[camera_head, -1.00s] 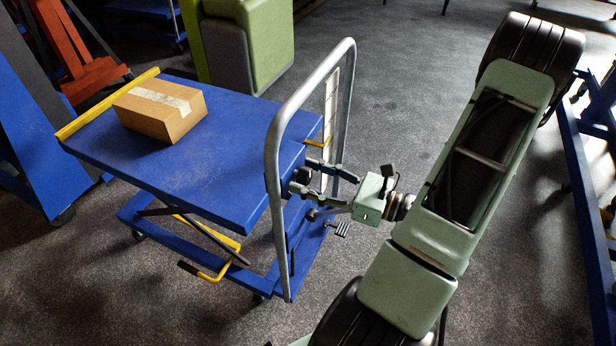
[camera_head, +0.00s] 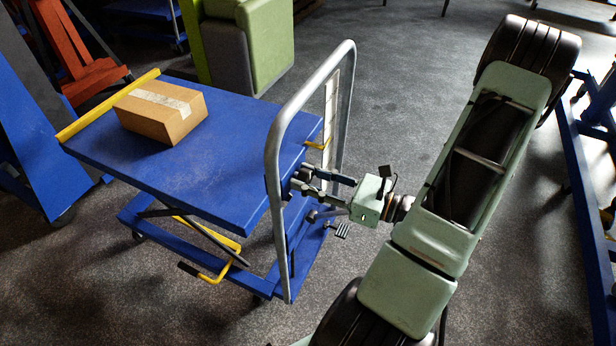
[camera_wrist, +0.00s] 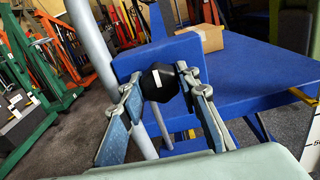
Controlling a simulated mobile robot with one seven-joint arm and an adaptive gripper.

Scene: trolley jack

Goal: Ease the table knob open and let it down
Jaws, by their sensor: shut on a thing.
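The blue lift table (camera_head: 225,165) stands level with a cardboard box (camera_head: 165,118) on its far left part. It also shows in the wrist view (camera_wrist: 262,70). The dark faceted table knob (camera_wrist: 158,82), with a small white mark, sits on the blue plate beside the handle post. My gripper (camera_head: 299,180) reaches through the grey handle frame (camera_head: 273,160) from the right. In the wrist view my gripper (camera_wrist: 160,80) has one finger on each side of the knob and is shut on it. In the head view the fingers mostly hide the knob.
A white scale strip (camera_head: 331,110) with a yellow pointer (camera_head: 318,145) stands at the table's right edge. A small pedal (camera_head: 342,230) is below my gripper. A green and grey cabinet (camera_head: 265,45) stands behind. Open floor lies behind my arm.

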